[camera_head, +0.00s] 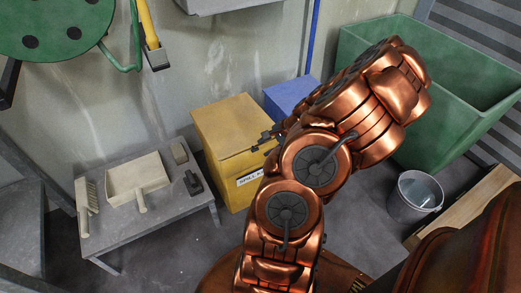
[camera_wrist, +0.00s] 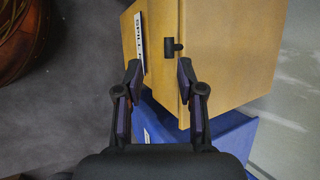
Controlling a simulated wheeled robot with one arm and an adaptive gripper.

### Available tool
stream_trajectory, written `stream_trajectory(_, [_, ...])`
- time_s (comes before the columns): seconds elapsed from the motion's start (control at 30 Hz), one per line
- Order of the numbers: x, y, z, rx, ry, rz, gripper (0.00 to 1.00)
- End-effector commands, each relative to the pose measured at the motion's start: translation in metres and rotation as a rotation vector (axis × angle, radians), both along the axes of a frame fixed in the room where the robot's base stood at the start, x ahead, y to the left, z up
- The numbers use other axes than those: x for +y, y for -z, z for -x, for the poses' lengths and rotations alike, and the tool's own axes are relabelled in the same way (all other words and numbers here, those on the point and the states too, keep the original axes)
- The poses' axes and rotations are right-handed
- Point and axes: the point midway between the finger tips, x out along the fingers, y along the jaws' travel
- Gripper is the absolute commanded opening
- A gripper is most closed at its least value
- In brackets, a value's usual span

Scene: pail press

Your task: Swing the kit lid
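The yellow spill kit box (camera_head: 238,190) stands on the floor by the wall, with a white label on its front. Its lid (camera_head: 222,122) looks shut. In the wrist view the lid (camera_wrist: 215,45) lies to the right of a straight seam. A small dark latch or handle (camera_wrist: 172,46) sits at that seam. My gripper (camera_head: 264,140) is at the box's right side near the lid's edge, partly hidden by my arm. In the wrist view my gripper (camera_wrist: 158,72) is open, with nothing between its fingers. The latch is just beyond the fingertips; contact cannot be told.
A blue box (camera_head: 288,95) stands right beside the kit. A low grey bench (camera_head: 150,220) with a dustpan (camera_head: 137,182) and brush (camera_head: 84,205) is at left. A green bin (camera_head: 455,125) and grey pail (camera_head: 413,205) are at right.

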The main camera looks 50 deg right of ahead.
Motion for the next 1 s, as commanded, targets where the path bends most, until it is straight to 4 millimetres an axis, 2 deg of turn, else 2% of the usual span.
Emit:
stream_trajectory(0.1, [-0.006,-0.019,0.012,-0.001,0.004,0.007,0.38])
stream_trajectory(0.4, [-0.011,-0.049,0.033,0.000,0.002,0.003,0.38])
stream_trajectory(1.0, [-0.012,-0.053,0.036,0.001,0.001,0.002,0.38])
